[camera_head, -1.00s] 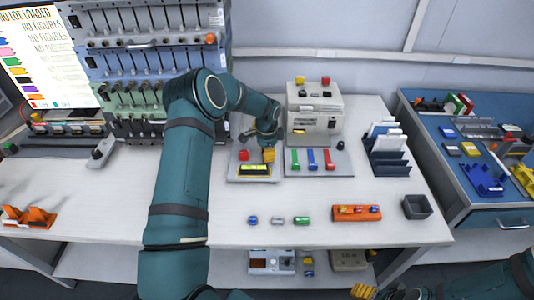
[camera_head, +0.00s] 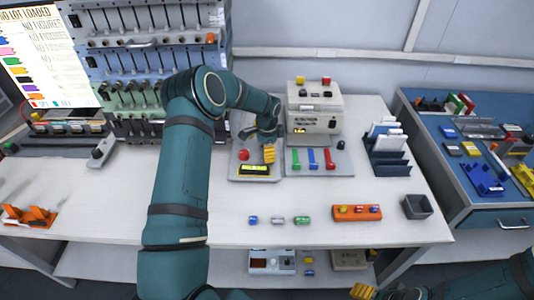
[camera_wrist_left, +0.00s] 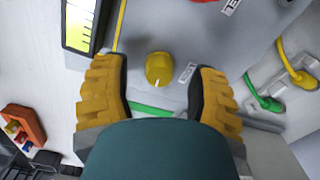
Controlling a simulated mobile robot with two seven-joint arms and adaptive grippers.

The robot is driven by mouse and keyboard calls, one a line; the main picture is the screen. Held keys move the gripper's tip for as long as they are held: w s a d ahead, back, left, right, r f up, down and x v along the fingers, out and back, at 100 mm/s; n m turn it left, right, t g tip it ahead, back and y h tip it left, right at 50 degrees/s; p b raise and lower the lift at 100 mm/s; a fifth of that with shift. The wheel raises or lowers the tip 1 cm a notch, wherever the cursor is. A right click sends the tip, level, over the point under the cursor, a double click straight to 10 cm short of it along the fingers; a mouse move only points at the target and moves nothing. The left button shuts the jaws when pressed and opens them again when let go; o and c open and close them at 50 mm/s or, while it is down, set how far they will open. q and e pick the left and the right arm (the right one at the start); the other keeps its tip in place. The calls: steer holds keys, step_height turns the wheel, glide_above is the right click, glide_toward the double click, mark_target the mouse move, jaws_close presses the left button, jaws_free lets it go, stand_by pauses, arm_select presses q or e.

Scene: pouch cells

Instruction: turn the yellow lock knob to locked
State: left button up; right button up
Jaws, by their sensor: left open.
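The yellow lock knob (camera_wrist_left: 159,69) shows in the left wrist view as a round yellow cap with a small pale mark on its lower edge, on a grey panel. My left gripper (camera_wrist_left: 160,88) is open, with one yellow ribbed finger on each side of the knob and a gap on both sides. In the head view my left gripper (camera_head: 269,153) is over the right part of a small grey panel (camera_head: 236,175), and the knob cannot be made out there. My right gripper (camera_head: 362,291) shows only as yellow fingertips at the bottom edge.
The panel also has a red button (camera_head: 244,155) and a yellow display (camera_head: 255,170).

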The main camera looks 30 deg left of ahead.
arm_select(q)
step_height(320, 180, up, 11)
stand_by(0.3)
stand_by(0.5)
